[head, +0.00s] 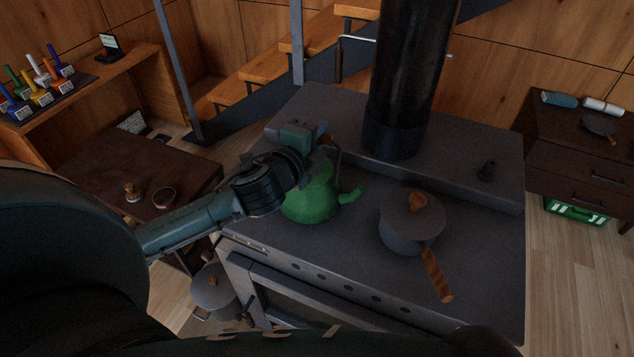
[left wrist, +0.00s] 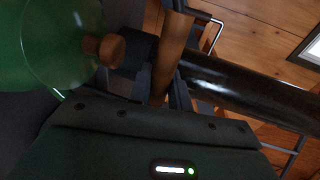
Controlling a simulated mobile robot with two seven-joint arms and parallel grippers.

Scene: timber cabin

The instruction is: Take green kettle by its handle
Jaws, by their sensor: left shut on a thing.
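The green kettle (head: 312,203) is upright at the left part of the dark stove top (head: 350,245), its spout pointing right. I cannot tell whether its base touches the stove. My left gripper (head: 322,146) is above the kettle and shut on its handle. In the left wrist view the wooden grip of the handle (left wrist: 172,48) runs between the fingers (left wrist: 160,85). The green kettle body (left wrist: 50,45) and its wooden lid knob (left wrist: 105,48) show on the left there. My wrist hides part of the kettle's top in the head view. My right gripper is not in view.
A grey saucepan (head: 408,232) with a lid and wooden handle stands right of the kettle. The black stovepipe (head: 405,80) rises behind. Another lidded pot (head: 213,292) is low at the stove's left. A brown table (head: 95,170) stands left; a dark cabinet (head: 575,150) stands right.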

